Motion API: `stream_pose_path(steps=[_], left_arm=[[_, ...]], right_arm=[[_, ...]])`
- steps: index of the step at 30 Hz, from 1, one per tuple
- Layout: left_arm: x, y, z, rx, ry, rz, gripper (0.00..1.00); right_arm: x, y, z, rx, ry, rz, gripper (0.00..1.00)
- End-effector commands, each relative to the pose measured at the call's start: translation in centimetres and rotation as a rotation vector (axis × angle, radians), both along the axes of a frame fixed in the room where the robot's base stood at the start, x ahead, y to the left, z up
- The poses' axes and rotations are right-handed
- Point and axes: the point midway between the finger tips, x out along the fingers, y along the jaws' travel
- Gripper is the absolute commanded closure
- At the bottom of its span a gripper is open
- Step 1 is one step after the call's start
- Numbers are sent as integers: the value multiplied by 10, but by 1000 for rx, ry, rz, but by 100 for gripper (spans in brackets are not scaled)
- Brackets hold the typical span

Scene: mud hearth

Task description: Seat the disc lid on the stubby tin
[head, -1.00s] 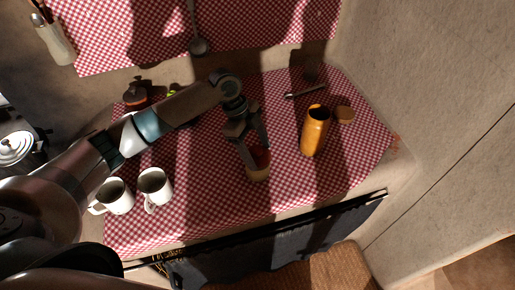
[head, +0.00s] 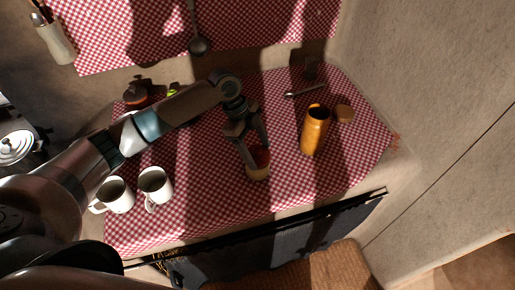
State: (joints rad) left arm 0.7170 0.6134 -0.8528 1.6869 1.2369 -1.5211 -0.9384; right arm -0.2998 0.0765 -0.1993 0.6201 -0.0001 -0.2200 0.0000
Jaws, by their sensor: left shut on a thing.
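The stubby tin (head: 258,174), short and cream-tan, stands on the checked cloth near the middle of the counter in the head view. A red disc (head: 261,154), which looks like the disc lid, shows at its top between my fingers. My left gripper (head: 258,158) reaches down over the tin and is shut on the red disc. The fingers hide part of the disc and the tin's rim, so I cannot tell whether the disc lies flat on it. My right gripper is not in view.
A tall orange canister (head: 314,132) stands right of the tin, with a round brown piece (head: 344,113) beside it. Two white mugs (head: 155,184) stand to the left. A dark red pot (head: 135,93) is at the back left. The cloth in front of the tin is clear.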

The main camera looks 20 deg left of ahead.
Motion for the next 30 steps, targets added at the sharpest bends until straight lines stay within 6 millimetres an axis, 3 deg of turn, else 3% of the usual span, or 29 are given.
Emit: stream_pose_path(steps=[30], left_arm=[[0,0,0,0,1,0,55]], right_arm=[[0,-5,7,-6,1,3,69]])
